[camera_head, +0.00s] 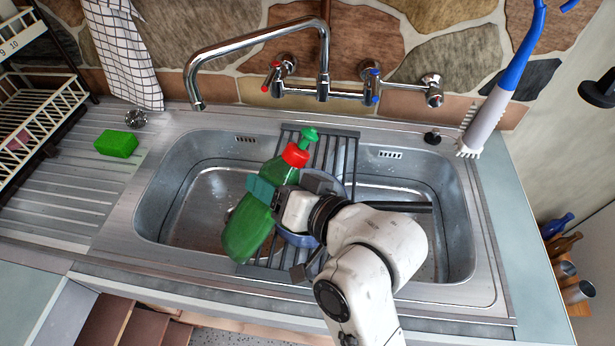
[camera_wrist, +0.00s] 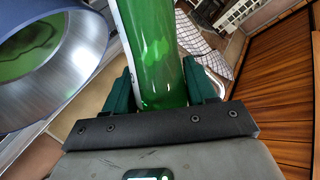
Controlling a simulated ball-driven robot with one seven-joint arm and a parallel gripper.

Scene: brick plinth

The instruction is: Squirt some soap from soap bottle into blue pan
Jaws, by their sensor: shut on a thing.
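The green soap bottle (camera_head: 246,230) with a red collar and green pump top is held over the sink. It leans, with its top toward the upper right in the head view. My gripper (camera_head: 268,190) is shut around its body, and the teal fingers show on both sides of it in the wrist view (camera_wrist: 160,88). The blue pan (camera_head: 294,238) is beneath and behind my gripper, largely hidden by it. In the wrist view the pan (camera_wrist: 92,38) is at the left, beside the bottle, with a green patch (camera_wrist: 38,62) on its inside bottom.
The pan stands on a dark slatted rack (camera_head: 343,155) across the middle of the steel sink (camera_head: 165,195). A chrome faucet (camera_head: 255,40) arches above at the back. A green sponge (camera_head: 117,144) lies on the left drainboard. A blue-and-white brush (camera_head: 490,110) stands at the back right.

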